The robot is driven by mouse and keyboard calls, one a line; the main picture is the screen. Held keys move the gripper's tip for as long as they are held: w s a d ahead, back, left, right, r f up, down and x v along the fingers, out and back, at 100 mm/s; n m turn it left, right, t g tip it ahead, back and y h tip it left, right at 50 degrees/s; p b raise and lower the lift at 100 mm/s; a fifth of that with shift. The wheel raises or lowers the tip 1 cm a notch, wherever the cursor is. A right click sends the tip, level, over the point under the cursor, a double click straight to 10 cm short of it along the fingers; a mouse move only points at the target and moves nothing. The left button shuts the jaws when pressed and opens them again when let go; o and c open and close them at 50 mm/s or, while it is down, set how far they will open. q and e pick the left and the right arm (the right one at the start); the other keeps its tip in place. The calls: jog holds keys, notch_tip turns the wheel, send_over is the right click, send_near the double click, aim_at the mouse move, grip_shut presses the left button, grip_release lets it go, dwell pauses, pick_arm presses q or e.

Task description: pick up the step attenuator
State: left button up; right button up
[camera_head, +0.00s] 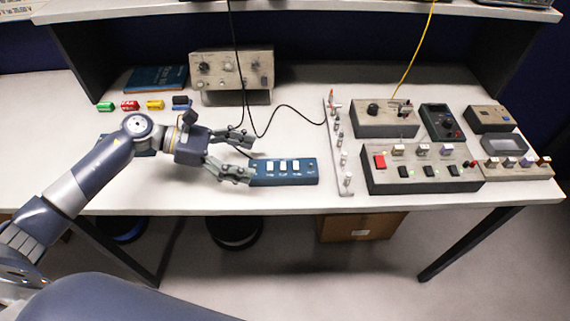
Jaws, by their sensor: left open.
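The step attenuator seems to be the small blue box (284,180) with a row of white switches on top, lying near the front edge of the bench. My left gripper (248,157) is open and empty, just left of the box, its fingers pointing right. The lower fingertip is at the box's left end; I cannot tell whether it touches. The upper finger is behind and to the left of the box. My right gripper is not in view.
A grey instrument (232,72) stands behind, with a black cable running down near my gripper. Small coloured parts (130,105) and a blue book (156,79) lie at the back left. A connector strip (340,150) and a switch box (420,178) stand right of the blue box.

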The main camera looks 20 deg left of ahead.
aim_at(284, 167)
pick_arm(q)
jog(key=x, duration=0.2)
jog(key=p+x, duration=0.1)
jog(key=x, duration=0.1)
jog(key=shift+s+d+r, duration=0.15)
jog(key=shift+s+r, duration=0.05)
jog(key=shift+r, duration=0.05)
jog(key=shift+w+d+f+p, duration=0.2)
jog(key=shift+d+f+p, duration=0.1)
jog(key=shift+d, duration=0.1)
jog(key=p+x, duration=0.2)
jog(key=x, duration=0.2)
jog(key=shift+f, duration=0.15)
jog(key=shift+w+d+f, duration=0.1)
jog(key=shift+d+f, duration=0.2)
jog(key=shift+d, duration=0.05)
jog(key=shift+c, duration=1.3)
jog(key=c, duration=1.2)
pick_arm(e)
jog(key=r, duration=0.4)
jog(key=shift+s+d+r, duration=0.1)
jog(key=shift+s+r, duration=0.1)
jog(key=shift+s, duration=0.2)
